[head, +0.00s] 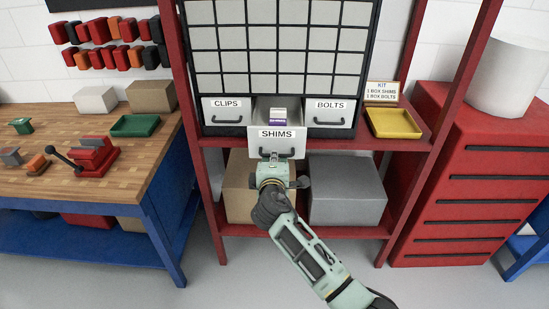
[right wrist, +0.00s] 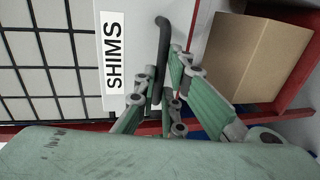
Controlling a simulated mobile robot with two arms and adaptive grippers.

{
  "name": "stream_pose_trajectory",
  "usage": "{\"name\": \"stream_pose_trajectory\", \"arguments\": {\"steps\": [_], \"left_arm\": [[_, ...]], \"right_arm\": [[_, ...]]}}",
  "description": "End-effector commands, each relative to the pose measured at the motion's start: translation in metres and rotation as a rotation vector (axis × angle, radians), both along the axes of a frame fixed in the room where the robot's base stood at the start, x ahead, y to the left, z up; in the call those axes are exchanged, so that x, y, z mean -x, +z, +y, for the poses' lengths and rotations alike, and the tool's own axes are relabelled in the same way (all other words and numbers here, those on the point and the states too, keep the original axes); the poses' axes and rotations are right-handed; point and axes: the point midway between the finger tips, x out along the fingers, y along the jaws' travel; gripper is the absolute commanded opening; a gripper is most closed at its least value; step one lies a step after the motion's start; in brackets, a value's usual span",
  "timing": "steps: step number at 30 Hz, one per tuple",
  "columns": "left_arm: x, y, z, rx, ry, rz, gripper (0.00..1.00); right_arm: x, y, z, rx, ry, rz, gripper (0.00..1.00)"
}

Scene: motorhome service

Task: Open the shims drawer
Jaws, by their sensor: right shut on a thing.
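The shims drawer (head: 285,144), a white drawer labelled SHIMS, stands pulled out from the cabinet between the clips drawer (head: 227,109) and the bolts drawer (head: 329,111). A small white and purple box (head: 279,114) shows inside it. My right gripper (head: 272,160) is at the drawer front, shut on its dark handle. In the right wrist view the green fingers close around the handle (right wrist: 162,38) beside the SHIMS label (right wrist: 114,55). The grasped part of the handle is partly hidden by the fingers. My left gripper is not in view.
A yellow tray (head: 394,123) and a kit sign (head: 382,91) stand on the red shelf at right. A cardboard box (head: 238,190) and a grey box (head: 346,190) sit below. A wooden workbench (head: 60,118) is at left, a red cabinet (head: 480,180) at right.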

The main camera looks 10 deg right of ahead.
Motion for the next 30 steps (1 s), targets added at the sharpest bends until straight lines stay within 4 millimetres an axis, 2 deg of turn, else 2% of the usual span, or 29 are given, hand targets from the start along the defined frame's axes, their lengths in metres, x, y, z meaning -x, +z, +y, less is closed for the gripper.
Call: {"name": "stream_pose_trajectory", "arguments": {"steps": [7, 8, 14, 24, 30], "left_arm": [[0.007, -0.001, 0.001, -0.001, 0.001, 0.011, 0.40], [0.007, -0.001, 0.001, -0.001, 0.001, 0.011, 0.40], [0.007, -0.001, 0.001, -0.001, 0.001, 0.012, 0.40], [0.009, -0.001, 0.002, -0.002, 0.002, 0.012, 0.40], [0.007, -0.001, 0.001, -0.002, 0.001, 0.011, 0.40]], "right_arm": [[0.000, 0.000, 0.000, -0.001, -0.001, 0.000, 0.00], [0.000, 0.000, 0.000, -0.001, -0.002, 0.000, 0.11], [0.000, 0.000, 0.000, -0.001, -0.001, 0.000, 0.28], [0.002, 0.000, 0.000, 0.000, 0.000, 0.000, 0.28], [0.020, 0.003, 0.006, -0.001, 0.002, 0.000, 0.28]]}}
